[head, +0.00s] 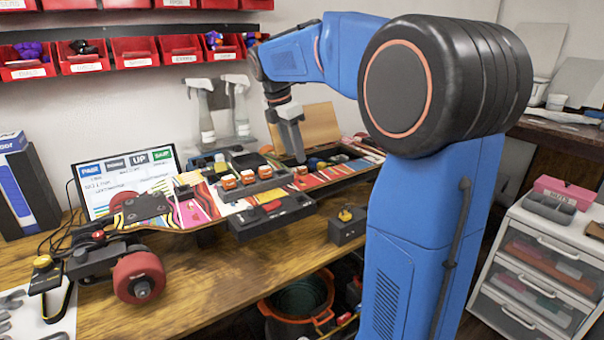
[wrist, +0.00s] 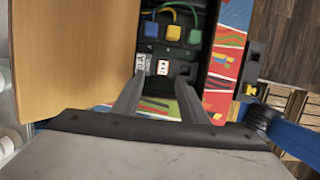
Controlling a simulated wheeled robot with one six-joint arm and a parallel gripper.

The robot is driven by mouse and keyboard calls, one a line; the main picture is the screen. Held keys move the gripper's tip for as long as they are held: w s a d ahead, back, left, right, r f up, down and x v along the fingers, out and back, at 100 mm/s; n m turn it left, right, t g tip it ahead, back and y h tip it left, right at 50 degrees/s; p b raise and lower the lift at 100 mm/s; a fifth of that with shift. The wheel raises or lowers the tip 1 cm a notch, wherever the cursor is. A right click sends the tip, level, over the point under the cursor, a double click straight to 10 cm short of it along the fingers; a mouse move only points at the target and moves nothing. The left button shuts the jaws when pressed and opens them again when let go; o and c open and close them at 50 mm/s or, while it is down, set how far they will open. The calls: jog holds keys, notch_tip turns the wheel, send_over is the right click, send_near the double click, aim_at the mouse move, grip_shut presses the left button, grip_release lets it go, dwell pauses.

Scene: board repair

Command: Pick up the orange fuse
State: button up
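Several orange-red blocks (head: 247,177) sit in a row in a dark holder on the skateboard-like deck in the head view; I cannot tell for sure which is the orange fuse. My gripper (head: 299,160) points down over the deck, to the right of this row. In the wrist view my gripper (wrist: 160,100) has its two fingers apart, with nothing visible between them. Beyond the fingertips is a dark compartment with a blue block (wrist: 151,29), a yellow block (wrist: 174,33) and a green block (wrist: 195,36). No orange block is clear in the wrist view.
An open wooden-coloured lid (wrist: 75,50) stands left of the compartment; it also shows in the head view (head: 313,122). Spray bottles (head: 203,110) and a screen (head: 125,180) stand behind the deck. A small dark box (head: 347,228) sits at the table's front edge.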

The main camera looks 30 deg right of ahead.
aim_at(302, 168)
jog(key=shift+s+d+x, duration=0.1)
jog(key=shift+d+x, duration=0.05)
jog(key=shift+x, duration=1.15)
jog(key=shift+s+d+x, duration=0.15)
jog(key=shift+x, duration=1.2)
jog(key=shift+r, duration=0.1)
grip_shut()
